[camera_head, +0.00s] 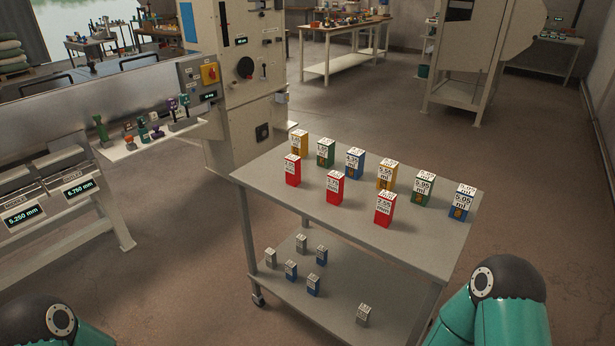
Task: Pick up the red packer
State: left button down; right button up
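Three red boxes with white printed tops and labels stand upright in the front row on the grey cart top: a left one (293,170), a middle one (335,187) and a right one (385,209). The right one's label ends in "mm"; its digits are not clear. Nothing marks which of the three is the red packer. Neither of my grippers is in view. Only teal and black parts of my arms show at the bottom left and bottom right corners, apart from the boxes.
The cart top (267,176) also holds yellow (300,142), green (325,153) and blue (355,164) boxes behind the red ones. Several small grey and blue boxes stand on its lower shelf (335,290). A machine (240,90) stands behind left. Floor right of the cart is clear.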

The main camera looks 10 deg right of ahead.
aim_at(336, 179)
jog(key=u, duration=0.15)
jog(key=i, duration=1.3)
jog(key=z, duration=0.45)
